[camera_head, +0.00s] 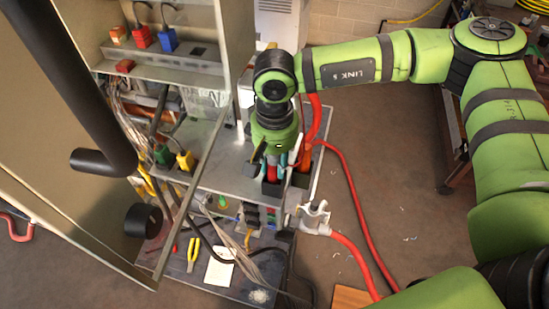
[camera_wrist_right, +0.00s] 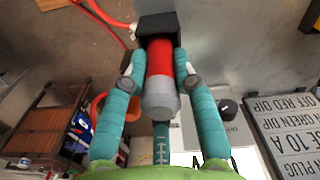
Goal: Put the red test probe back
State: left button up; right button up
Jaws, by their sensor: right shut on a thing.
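The red test probe (camera_wrist_right: 160,62), red with a grey end, lies between the teal fingers of my right gripper (camera_wrist_right: 160,75) in the right wrist view. The gripper is shut on it. The probe's far end meets the mouth of a black holder (camera_wrist_right: 156,22); how deep it sits inside is hidden. In the head view my right gripper (camera_head: 274,158) points down over the grey bench, with the red of the probe (camera_head: 271,170) just above the black holder (camera_head: 271,188). My left gripper is in neither view.
A second black holder (camera_head: 301,180) with an orange-red probe stands close on the right. A grey clamp (camera_head: 314,216) with a red cable is in front. An open cabinet door (camera_head: 130,190) fills the left. Yellow pliers (camera_head: 193,254) lie on the lower shelf.

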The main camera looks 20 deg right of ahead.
jog(key=shift+s+f, duration=0.1)
jog(key=o, duration=0.5)
jog(key=shift+f, duration=0.1)
jog(key=o, duration=0.4)
jog(key=shift+r, duration=0.45)
notch_tip(320, 180, up, 10)
jog(key=b, duration=0.3)
jog(key=shift+r+b, duration=0.15)
jog(key=shift+b, duration=0.2)
jog(key=shift+r, duration=0.65)
